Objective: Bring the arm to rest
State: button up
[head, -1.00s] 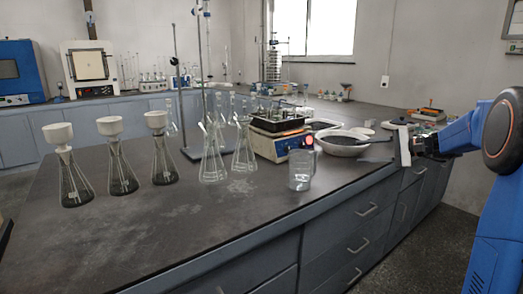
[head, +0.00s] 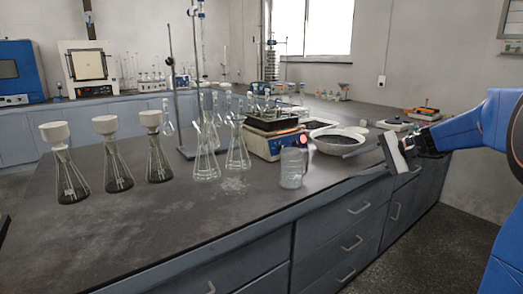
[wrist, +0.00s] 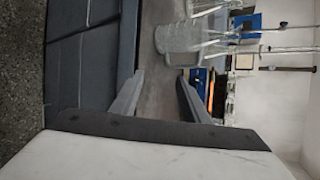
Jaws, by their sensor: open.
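Glassware (wrist: 178,37) shows beyond the fingertips in that view. The fingers look apart from the beaker; whether they hang over the bowl's rim or only in front of it I cannot tell.
Several flasks with white funnels (head: 69,180) stand at the left. Clear flasks (head: 206,155) and a blue-white instrument (head: 262,144) stand mid-bench. Grey drawers (head: 345,235) lie below the bench edge. The floor (head: 430,255) at the right is clear.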

jog(key=s+a+f+n+g+h, duration=0.1)
jog(key=s+a+f+n+h, duration=0.15)
jog(key=s, duration=0.75)
jog(key=s+a+f+n+g+h, duration=0.1)
jog(key=s+a+f+n+h, duration=0.2)
jog(key=s, duration=0.8)
jog(key=s+d+f+n+h, duration=0.1)
jog(key=s+f, duration=0.2)
jog(key=s, duration=0.3)
jog(key=s+d+f+n+t+h, duration=0.1)
jog(key=s+f+h, duration=0.1)
jog(key=s, duration=0.4)
jog(key=s+d+f+n+h, duration=0.1)
jog(key=s+f+h, duration=0.1)
jog(key=s, duration=0.4)
jog(key=shift+d+f, duration=0.3)
jog(key=shift+f, duration=0.55)
